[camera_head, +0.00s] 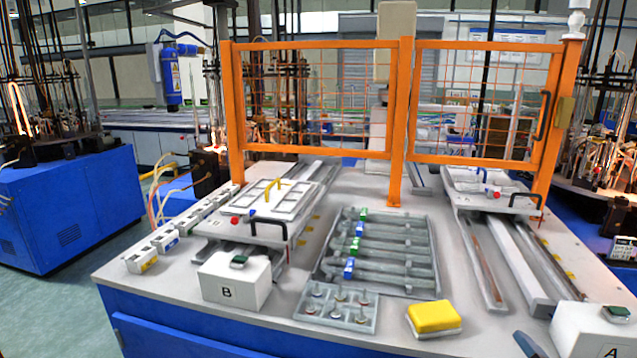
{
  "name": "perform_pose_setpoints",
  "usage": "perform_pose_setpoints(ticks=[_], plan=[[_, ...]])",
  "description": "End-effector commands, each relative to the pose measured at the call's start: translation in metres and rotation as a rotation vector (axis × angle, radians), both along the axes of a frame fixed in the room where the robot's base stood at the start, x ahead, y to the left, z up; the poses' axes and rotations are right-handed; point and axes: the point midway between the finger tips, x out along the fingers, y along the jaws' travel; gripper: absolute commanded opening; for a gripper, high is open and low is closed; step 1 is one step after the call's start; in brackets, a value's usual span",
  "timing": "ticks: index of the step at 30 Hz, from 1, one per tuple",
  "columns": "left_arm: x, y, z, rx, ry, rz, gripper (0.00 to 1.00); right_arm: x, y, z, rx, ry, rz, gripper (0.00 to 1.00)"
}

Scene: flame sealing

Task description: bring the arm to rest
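A white box marked A (590,335) is cut off at the bottom right corner. No gripper touches any of these.
A yellow block (434,316) and a small tray of metal parts (336,306) lie near the front edge. Left (262,231) and right (492,203) sliding carriages have black handles. An orange mesh fence (397,110) stands behind. White blocks (141,261) line the left edge.

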Motion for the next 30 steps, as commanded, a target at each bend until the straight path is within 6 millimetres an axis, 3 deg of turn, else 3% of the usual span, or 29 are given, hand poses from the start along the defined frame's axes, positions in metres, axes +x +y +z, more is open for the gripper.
perform_pose_setpoints(ticks=[1,6,12,19,30], plan=[[0.001,0.000,0.000,0.000,-0.001,0.000,0.37,-0.011,-0.008,-0.021,0.078,0.095,-0.065,0.89],[0.004,-0.001,0.002,0.000,-0.007,-0.002,0.37,-0.058,-0.026,-0.086,0.319,0.417,-0.275,0.89],[0.005,-0.001,0.002,-0.001,-0.010,-0.003,0.37,-0.119,-0.027,-0.138,0.523,0.723,-0.464,0.89],[0.005,-0.001,0.002,0.000,-0.009,-0.002,0.37,-0.167,-0.020,-0.165,0.644,0.934,-0.587,0.89],[0.000,0.000,0.000,0.000,0.000,0.000,0.37,-0.223,-0.004,-0.184,0.769,1.168,-0.716,0.89]])
